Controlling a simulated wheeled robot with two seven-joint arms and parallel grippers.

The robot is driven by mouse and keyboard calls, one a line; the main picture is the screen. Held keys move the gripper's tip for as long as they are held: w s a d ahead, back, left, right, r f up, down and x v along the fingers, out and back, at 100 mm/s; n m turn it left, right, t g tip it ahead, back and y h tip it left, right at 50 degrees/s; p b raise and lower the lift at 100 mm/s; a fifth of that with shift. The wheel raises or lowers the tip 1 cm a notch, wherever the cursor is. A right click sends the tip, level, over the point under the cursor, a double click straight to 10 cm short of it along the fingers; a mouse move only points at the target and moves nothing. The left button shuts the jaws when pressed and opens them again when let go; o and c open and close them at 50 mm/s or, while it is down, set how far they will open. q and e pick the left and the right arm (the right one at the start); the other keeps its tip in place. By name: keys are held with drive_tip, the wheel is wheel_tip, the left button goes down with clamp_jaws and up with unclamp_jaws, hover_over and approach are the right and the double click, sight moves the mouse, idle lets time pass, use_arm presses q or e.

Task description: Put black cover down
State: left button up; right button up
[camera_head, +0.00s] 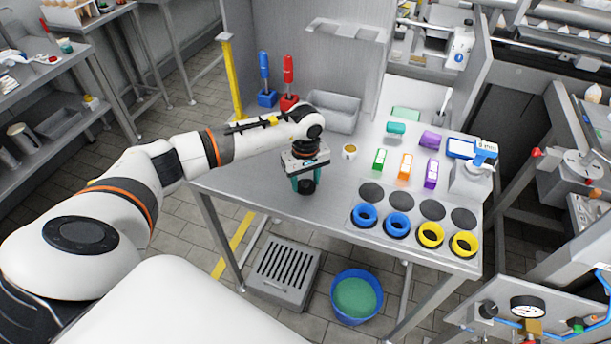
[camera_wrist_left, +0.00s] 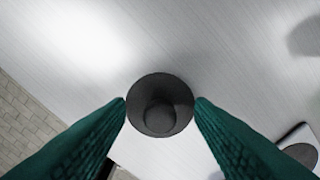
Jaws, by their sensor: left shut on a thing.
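The black cover (camera_head: 306,188) is a small round dark piece with a knob, seen between the teal fingertips of my left gripper (camera_head: 306,182). In the left wrist view the cover (camera_wrist_left: 160,88) sits between the two fingertips (camera_wrist_left: 160,108), which touch it at both sides. The left gripper is shut on it and points down at the left front part of the metal table (camera_head: 260,176). I cannot tell whether the cover touches the tabletop. My right gripper is not in view.
Right of the gripper are a small round cup (camera_head: 349,151), dark discs (camera_head: 372,192), blue rings (camera_head: 365,215) and yellow rings (camera_head: 430,235). Behind stand a grey bin (camera_head: 334,112) and blue and red tools (camera_head: 288,75). The table's front left edge is close to the gripper.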

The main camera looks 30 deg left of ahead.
sight(305, 181)
use_arm(q)
drive_tip(key=shift+f, duration=0.1)
drive_tip(key=o, duration=0.9)
drive_tip(key=shift+o, duration=0.2)
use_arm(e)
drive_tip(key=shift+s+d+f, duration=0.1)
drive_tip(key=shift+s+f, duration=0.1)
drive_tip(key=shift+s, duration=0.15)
use_arm(q)
wheel_tip(305, 181, up, 12)
drive_tip(key=b, duration=0.2)
drive_tip(key=shift+b, duration=0.4)
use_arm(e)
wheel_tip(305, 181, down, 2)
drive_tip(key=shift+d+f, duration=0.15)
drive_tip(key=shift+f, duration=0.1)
